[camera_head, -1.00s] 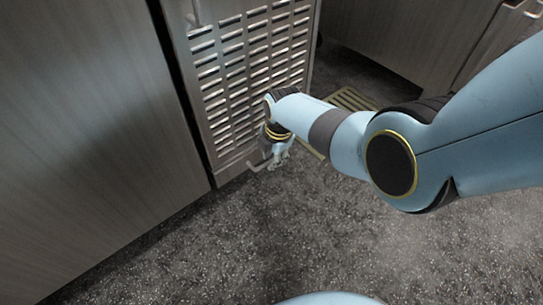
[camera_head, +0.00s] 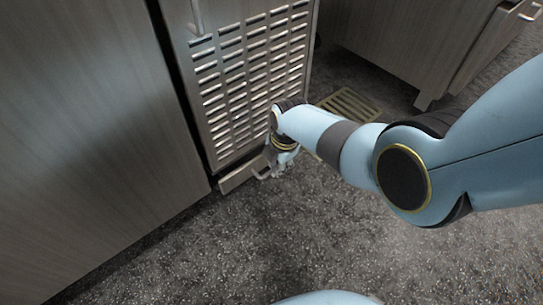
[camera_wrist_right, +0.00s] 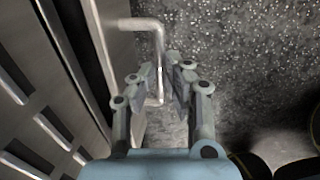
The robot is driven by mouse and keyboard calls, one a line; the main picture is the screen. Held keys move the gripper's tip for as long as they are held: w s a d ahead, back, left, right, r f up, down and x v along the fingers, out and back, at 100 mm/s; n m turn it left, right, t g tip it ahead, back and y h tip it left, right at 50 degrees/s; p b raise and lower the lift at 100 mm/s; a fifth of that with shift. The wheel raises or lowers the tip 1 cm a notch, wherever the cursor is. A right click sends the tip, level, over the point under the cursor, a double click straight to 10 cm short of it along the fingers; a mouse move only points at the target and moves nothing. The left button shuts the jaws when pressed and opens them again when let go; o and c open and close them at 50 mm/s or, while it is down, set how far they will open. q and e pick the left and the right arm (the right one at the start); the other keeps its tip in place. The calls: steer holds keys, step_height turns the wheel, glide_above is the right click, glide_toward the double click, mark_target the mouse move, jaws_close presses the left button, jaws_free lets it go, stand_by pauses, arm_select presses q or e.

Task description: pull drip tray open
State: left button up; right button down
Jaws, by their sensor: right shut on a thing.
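The drip tray (camera_head: 237,177) is a low metal front at the foot of the slatted cabinet. It stands a little out from the cabinet, with a dark gap above it. Its bent bar handle (camera_head: 258,174) shows at its front; in the right wrist view the handle (camera_wrist_right: 146,24) runs down between the fingers. My right gripper (camera_head: 279,163) is at the handle, pointing down. In the right wrist view my right gripper (camera_wrist_right: 161,78) is shut on the handle bar. How far the tray reaches inside is hidden. My left gripper is in no view.
The slatted cabinet door (camera_head: 245,75) stands directly above the tray. A plain cabinet (camera_head: 90,130) is at the left, and another (camera_head: 415,45) at the back right. A floor grate (camera_head: 349,104) lies behind my right arm. The speckled floor (camera_head: 200,255) in front is clear.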

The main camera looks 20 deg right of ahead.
arm_select(q)
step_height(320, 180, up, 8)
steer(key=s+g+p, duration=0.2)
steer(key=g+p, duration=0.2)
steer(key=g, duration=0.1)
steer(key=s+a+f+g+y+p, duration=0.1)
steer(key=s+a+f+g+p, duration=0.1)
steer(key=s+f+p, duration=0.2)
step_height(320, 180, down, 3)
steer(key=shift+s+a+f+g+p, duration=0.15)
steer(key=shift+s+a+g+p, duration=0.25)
steer(key=shift+p, duration=0.45)
arm_select(e)
steer(key=s+d, duration=0.4)
steer(key=s, duration=0.7)
steer(key=s+d, duration=0.4)
steer(key=s, duration=0.7)
steer(key=c, duration=1.6)
jaws_free()
steer(key=shift+c, duration=0.2)
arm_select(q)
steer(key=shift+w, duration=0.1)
arm_select(e)
steer(key=shift+w, duration=0.1)
step_height(320, 180, up, 12)
steer(key=s, duration=0.2)
steer(key=shift+d, duration=0.35)
